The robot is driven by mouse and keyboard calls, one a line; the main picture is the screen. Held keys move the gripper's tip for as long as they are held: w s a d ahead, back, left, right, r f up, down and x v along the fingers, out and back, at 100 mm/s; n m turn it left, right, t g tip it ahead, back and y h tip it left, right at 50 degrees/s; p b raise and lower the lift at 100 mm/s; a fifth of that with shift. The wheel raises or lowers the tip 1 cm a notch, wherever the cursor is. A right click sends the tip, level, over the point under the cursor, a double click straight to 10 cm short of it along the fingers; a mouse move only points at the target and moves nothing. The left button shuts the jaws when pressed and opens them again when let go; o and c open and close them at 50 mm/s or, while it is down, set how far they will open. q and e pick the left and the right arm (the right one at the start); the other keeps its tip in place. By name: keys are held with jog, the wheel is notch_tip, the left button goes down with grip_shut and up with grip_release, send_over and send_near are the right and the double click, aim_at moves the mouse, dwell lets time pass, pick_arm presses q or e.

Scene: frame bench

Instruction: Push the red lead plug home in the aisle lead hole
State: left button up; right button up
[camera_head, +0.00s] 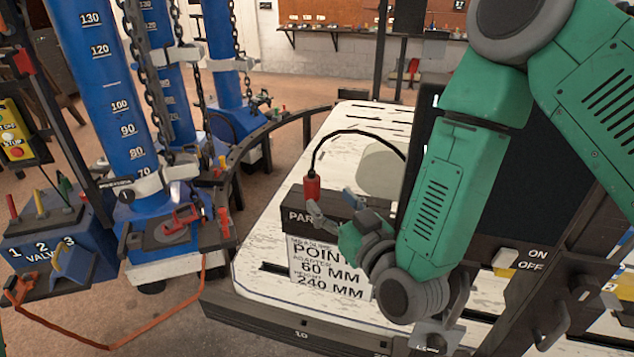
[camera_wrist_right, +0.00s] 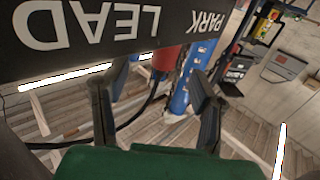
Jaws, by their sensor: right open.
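The red lead plug (camera_head: 312,188) stands upright at the left end of the dark block marked PARK LEAD (camera_head: 297,202), with a black cable (camera_head: 340,134) arching from its top. I cannot tell how deep it sits. My right gripper (camera_head: 332,202) is open, its fingertips close to the plug on its near right side, with no hold on it. In the right wrist view the block (camera_wrist_right: 60,45) crosses the top, and the red plug (camera_wrist_right: 164,60) shows partly behind it, between the open fingers (camera_wrist_right: 155,95). I cannot pick out the aisle lead hole. My left gripper is out of view.
A worn white bench top (camera_head: 262,240) carries a POINT 60 MM label (camera_head: 330,268). A dark panel with ON/OFF switches (camera_head: 505,258) stands at right. Blue numbered columns (camera_head: 105,90) with chains and a blue valve box (camera_head: 45,235) stand at left.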

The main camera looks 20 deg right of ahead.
aim_at(315, 189)
jog(key=shift+w+a+r, duration=0.15)
jog(key=shift+w+a, duration=0.85)
jog(key=shift+w, duration=0.2)
jog(key=w+p, duration=0.1)
jog(key=w, duration=0.2)
jog(key=shift+w+a+r+p, duration=0.15)
jog(key=shift+w+a+p, duration=0.05)
jog(key=shift+p, duration=0.15)
jog(key=shift+w+d, duration=0.2)
jog(key=shift+w, duration=0.15)
jog(key=shift+w+d, duration=0.1)
jog(key=shift+d, duration=0.2)
jog(key=shift+a, duration=0.2)
grip_shut()
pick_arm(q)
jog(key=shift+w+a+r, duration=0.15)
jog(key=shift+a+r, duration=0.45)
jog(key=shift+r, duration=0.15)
pick_arm(e)
jog(key=shift+a, duration=0.25)
